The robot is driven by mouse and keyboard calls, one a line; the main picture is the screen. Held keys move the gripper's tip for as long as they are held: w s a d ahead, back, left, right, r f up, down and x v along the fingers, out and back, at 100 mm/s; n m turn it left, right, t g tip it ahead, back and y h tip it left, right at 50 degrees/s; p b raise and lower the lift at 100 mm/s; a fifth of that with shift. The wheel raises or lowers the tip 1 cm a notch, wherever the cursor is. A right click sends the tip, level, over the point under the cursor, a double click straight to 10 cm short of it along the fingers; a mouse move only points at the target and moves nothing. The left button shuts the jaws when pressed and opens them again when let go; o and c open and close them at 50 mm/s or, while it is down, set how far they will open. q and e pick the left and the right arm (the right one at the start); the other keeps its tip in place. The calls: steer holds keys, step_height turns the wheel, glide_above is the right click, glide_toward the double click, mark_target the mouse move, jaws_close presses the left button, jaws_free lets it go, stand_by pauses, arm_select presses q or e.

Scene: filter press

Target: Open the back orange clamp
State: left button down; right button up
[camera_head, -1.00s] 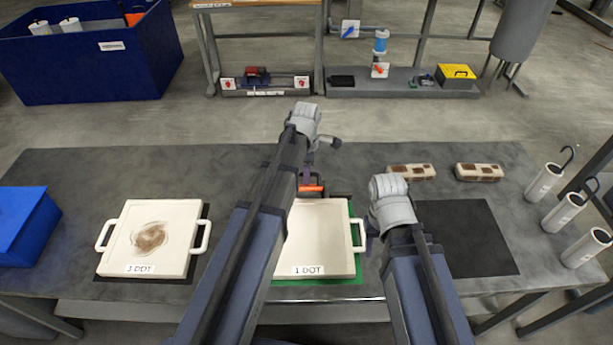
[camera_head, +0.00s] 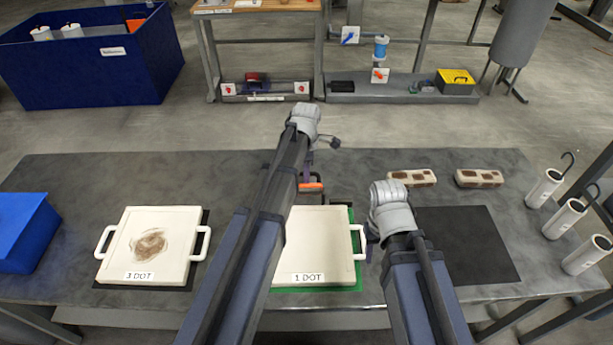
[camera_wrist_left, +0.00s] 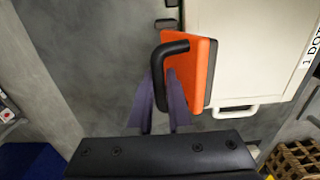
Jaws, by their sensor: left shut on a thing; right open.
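The back orange clamp (camera_head: 310,186) is at the far edge of the pale plate marked 1 DOT (camera_head: 318,262) in the head view, partly hidden by my left arm. In the left wrist view it is an orange block (camera_wrist_left: 203,75) with a black bent handle (camera_wrist_left: 180,46). My left gripper (camera_head: 307,164) is at the clamp, shut on its black handle; its purple fingers (camera_wrist_left: 161,85) show beside the handle in the wrist view. My right gripper (camera_head: 370,243) is open and empty near the plate's right handle, its fingers mostly hidden by its wrist.
A pale plate marked 3 DOT (camera_head: 150,245) lies at left beside a blue box (camera_head: 25,232). A bare black mat (camera_head: 465,245) lies at right. Two brown-patched blocks (camera_head: 412,178) and several white cylinders (camera_head: 545,187) stand further right. The table's back left is clear.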

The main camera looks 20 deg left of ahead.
arm_select(q)
steer(key=shift+w, duration=0.15)
steer(key=shift+w+a+f+b, duration=0.15)
steer(key=shift+w, duration=0.2)
steer(key=shift+w+a+f+b, duration=0.1)
steer(key=shift+w+b, duration=0.05)
steer(key=shift+w, duration=0.2)
steer(key=shift+w+a+f+b, duration=0.2)
steer(key=shift+w+f+b, duration=0.25)
steer(key=shift+w, duration=0.2)
steer(key=c, duration=0.8)
jaws_free()
steer(key=shift+w, duration=0.1)
steer(key=shift+c, duration=0.2)
steer(key=shift+o, duration=0.2)
steer(key=shift+r, duration=0.1)
